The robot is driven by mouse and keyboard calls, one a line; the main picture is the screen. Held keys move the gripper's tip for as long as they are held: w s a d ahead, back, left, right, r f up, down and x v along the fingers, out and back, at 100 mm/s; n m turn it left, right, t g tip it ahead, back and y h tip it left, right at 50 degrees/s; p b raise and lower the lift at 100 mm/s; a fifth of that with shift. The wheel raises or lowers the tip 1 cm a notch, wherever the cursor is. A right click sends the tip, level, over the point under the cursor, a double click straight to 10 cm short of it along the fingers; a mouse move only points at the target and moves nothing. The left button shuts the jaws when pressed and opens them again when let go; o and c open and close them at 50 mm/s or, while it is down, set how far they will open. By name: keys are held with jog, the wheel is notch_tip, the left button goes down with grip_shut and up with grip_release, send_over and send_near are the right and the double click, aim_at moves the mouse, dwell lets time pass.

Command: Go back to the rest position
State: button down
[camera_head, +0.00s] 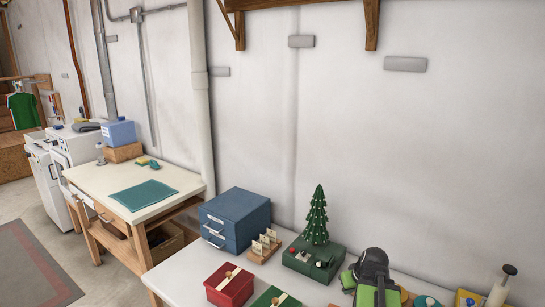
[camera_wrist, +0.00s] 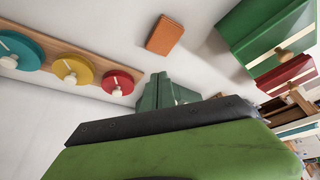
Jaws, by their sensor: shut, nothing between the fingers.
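My gripper (camera_head: 372,275) shows at the bottom right of the head view, dark grey with green parts, over the white table. It is shut and empty. In the wrist view my gripper (camera_wrist: 175,130) fills the lower middle, green with a black edge, and hides part of the tabletop. No object is held.
The table carries a blue drawer box (camera_head: 235,218), a green box with a small tree (camera_head: 316,215), a red box (camera_head: 229,286) and a green box (camera_wrist: 265,30). The wrist view shows a knobbed disc board (camera_wrist: 92,77) and brown block (camera_wrist: 166,35). A workbench (camera_head: 180,182) stands left.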

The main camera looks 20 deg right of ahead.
jog(key=w+a+n, duration=0.1)
jog(key=w+a, duration=0.2)
jog(key=a, duration=0.6)
jog(key=w+a+n+g+y, duration=0.1)
jog(key=w+a+n, duration=0.1)
jog(key=a, duration=0.7)
jog(key=w+a+f+n+y, duration=0.1)
jog(key=w+a, duration=0.2)
jog(key=a, duration=0.6)
jog(key=shift+w+a+f+g, duration=0.1)
jog(key=shift+w+g, duration=0.2)
jog(key=shift+w, duration=0.05)
jog(key=s+a+g, duration=0.1)
jog(key=s+a, duration=0.1)
jog(key=a, duration=0.3)
jog(key=s+a+f+m+g, duration=0.1)
jog(key=s+a+g, duration=0.1)
jog(key=a, duration=0.3)
jog(key=shift+s+a+m+h, duration=0.2)
jog(key=shift+s+m+h, duration=0.15)
jog(key=shift+s, duration=0.4)
jog(key=shift+d, duration=0.1)
